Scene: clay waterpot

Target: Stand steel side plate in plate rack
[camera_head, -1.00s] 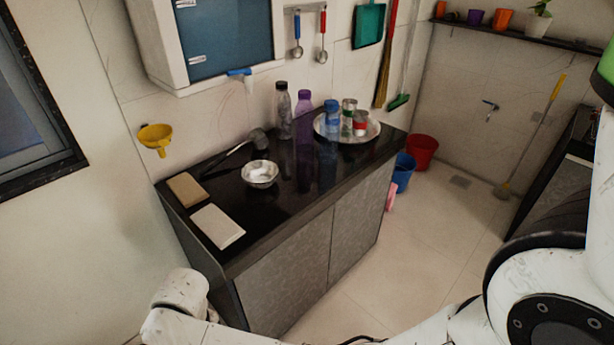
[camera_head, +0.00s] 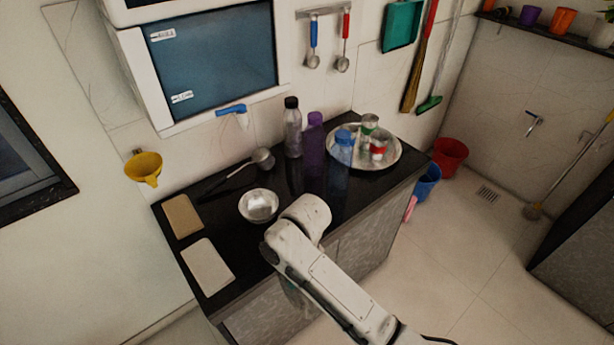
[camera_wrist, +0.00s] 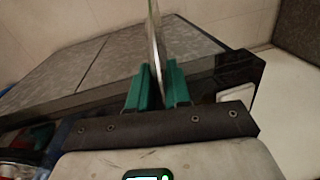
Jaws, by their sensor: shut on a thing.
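The steel side plate (camera_wrist: 154,38) shows edge-on in the wrist view as a thin, shiny upright strip. My gripper (camera_wrist: 157,88) has green fingers shut on it, one on each side. The plate's face cannot be seen from this angle. In the head view my white arm reaches over the front of the counter, and the gripper and plate cannot be clearly made out behind it. I cannot make out a plate rack in either view.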

